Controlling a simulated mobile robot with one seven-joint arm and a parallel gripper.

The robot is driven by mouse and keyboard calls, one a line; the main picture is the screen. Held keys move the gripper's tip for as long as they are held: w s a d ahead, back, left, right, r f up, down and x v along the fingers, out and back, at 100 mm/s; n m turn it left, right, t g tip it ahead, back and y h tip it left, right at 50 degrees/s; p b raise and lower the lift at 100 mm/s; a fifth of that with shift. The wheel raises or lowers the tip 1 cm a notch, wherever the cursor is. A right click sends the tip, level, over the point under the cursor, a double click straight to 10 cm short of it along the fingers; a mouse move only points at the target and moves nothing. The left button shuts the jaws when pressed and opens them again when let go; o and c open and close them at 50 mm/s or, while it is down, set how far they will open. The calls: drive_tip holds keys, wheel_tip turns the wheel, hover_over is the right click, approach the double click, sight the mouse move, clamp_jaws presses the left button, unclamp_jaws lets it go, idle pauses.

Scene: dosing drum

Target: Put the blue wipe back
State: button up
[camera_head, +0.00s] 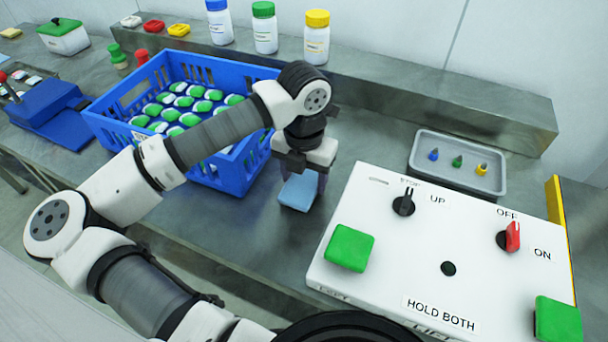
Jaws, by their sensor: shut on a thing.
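The blue wipe (298,192) is a light blue folded cloth, between the blue crate and the white control panel. My gripper (304,176) points down and is shut on the wipe, with a finger showing on each side of it. The wipe looks at or just above the steel bench; I cannot tell whether it touches. My gripper body hides the wipe's far part.
A blue crate (108,128) of green and white pieces stands left of my gripper. A white control panel (400,262) with green buttons, a black knob and a red switch is at right. A grey tray (425,180) lies behind it. Capped bottles (265,30) stand on the back ledge.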

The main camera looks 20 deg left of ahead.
sight(304, 182)
drive_tip(key=shift+f, duration=0.4)
drive_tip(key=shift+f+b, duration=0.2)
drive_tip(key=shift+b, duration=0.1)
drive_tip(key=o, duration=0.9)
drive_tip(key=shift+r, duration=0.1)
drive_tip(key=shift+o, duration=0.2)
drive_tip(key=shift+r+p, duration=0.25)
drive_tip(key=shift+p, duration=0.2)
wheel_tip(304, 182, up, 12)
drive_tip(key=b, duration=0.2)
drive_tip(key=shift+s+f, duration=0.1)
drive_tip(key=shift+f, duration=0.1)
